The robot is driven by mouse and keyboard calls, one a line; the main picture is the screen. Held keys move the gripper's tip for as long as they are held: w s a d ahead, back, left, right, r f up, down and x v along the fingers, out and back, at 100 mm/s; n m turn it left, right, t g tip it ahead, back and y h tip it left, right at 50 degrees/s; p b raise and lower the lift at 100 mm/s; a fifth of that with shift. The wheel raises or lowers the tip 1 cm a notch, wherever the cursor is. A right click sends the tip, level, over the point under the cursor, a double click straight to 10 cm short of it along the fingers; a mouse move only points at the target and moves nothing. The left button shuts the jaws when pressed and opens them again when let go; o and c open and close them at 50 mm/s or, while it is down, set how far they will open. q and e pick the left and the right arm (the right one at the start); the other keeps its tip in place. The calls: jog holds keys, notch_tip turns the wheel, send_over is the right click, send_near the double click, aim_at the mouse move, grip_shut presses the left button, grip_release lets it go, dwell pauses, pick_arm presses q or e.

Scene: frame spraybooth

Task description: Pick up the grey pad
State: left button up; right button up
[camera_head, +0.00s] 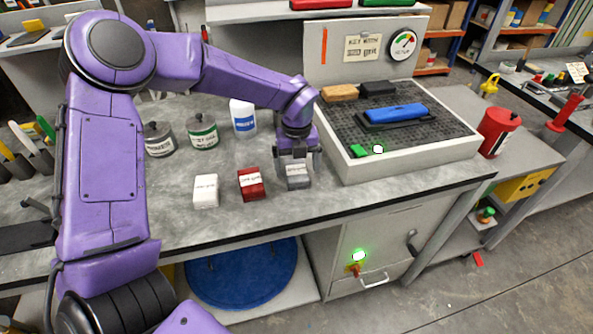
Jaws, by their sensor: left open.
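The grey pad (298,178) is a small block with a pale top, lying on the grey workbench to the right of the red pad. My left gripper (297,163) points down right over the grey pad, its fingers at the pad's far side and close to its top. It is open. I cannot tell whether the fingers touch the pad, and the gripper hides part of the pad's far side. My right gripper does not show.
A red pad (251,184) and a white pad (206,191) lie to the left in a row. Several cans, including a green-labelled one (203,132), stand behind. A raised tray with a dark grid (447,122) stands close on the right. The bench's front edge is near.

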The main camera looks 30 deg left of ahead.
pick_arm(q)
notch_tip(320, 180, down, 3)
jog(key=shift+w+a+r, duration=0.1)
jog(key=c, duration=1)
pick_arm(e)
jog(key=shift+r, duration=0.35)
pick_arm(q)
jog(key=shift+r, duration=0.1)
jog(key=shift+c, duration=0.2)
notch_tip(320, 180, up, 2)
jog(key=shift+r, duration=0.2)
jog(key=s+d+r+b, duration=0.5)
jog(key=s+d+r, duration=0.4)
jog(key=d+r, duration=0.1)
jog(key=shift+d+r, duration=0.3)
jog(key=shift+d, duration=0.05)
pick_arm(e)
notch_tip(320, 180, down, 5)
